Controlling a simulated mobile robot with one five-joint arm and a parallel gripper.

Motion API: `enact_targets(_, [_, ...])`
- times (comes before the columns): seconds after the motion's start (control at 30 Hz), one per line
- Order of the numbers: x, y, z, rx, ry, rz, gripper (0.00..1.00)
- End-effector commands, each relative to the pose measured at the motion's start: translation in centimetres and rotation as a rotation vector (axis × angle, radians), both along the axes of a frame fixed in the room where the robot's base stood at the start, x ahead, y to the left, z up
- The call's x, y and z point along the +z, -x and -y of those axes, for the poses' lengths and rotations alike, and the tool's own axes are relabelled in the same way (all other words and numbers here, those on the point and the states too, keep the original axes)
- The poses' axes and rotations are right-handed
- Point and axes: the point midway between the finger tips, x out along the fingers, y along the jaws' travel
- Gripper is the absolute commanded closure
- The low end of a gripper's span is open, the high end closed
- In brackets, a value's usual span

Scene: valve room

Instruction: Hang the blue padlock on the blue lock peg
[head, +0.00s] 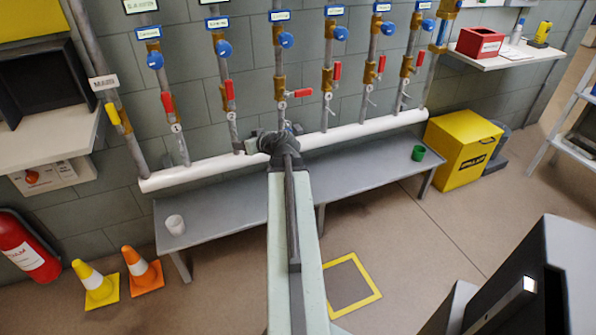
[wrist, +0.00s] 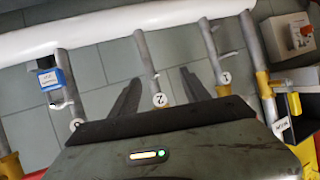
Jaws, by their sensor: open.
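A blue block with a white label, apparently the blue padlock (wrist: 55,79), is at the left in the wrist view, beside a grey pipe near the white horizontal pipe. A small patch of blue shows just behind my gripper in the head view, mostly hidden by it. I cannot tell what holds the block. I cannot make out a blue lock peg for certain. My gripper (head: 273,143) is in front of the pipe wall; in the wrist view its fingers (wrist: 162,92) are apart with nothing between them, to the right of the blue block.
Vertical pipes with red levers and blue knobs line the wall above a white pipe (head: 375,126). Below is a grey bench (head: 345,167) with a white cup (head: 175,224) and a green cup (head: 418,153). A yellow box (head: 462,150) stands right; cones (head: 142,270) stand left.

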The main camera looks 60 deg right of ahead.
Motion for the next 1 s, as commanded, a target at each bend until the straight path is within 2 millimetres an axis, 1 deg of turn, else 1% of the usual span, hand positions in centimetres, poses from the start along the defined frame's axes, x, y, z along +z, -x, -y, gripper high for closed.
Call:
enact_targets(0.03, [-3.1, 2.7, 3.6, -0.068, 0.034, 0.036, 0.45])
enact_targets(0.07, [-3.4, 4.1, 5.3, -0.104, 0.056, 0.056, 0.45])
enact_targets(0.1, [-3.7, 5.9, 7.4, -0.149, 0.084, 0.078, 0.45])
enact_targets(0.2, [-4.1, 9.7, 11.2, -0.236, 0.137, 0.113, 0.45])
enact_targets(0.3, [-4.1, 11.9, 13.1, -0.284, 0.167, 0.130, 0.45])
enact_targets(0.33, [-4.0, 12.2, 13.4, -0.292, 0.171, 0.133, 0.45])
enact_targets(0.43, [-3.8, 12.7, 13.8, -0.303, 0.177, 0.136, 0.45])
enact_targets(0.57, [-3.7, 12.4, 13.9, -0.301, 0.177, 0.136, 0.45])
enact_targets(0.67, [-4.0, 11.7, 14.3, -0.299, 0.176, 0.135, 0.45])
enact_targets(1.0, [-5.2, 8.0, 17.0, -0.297, 0.176, 0.136, 0.45])
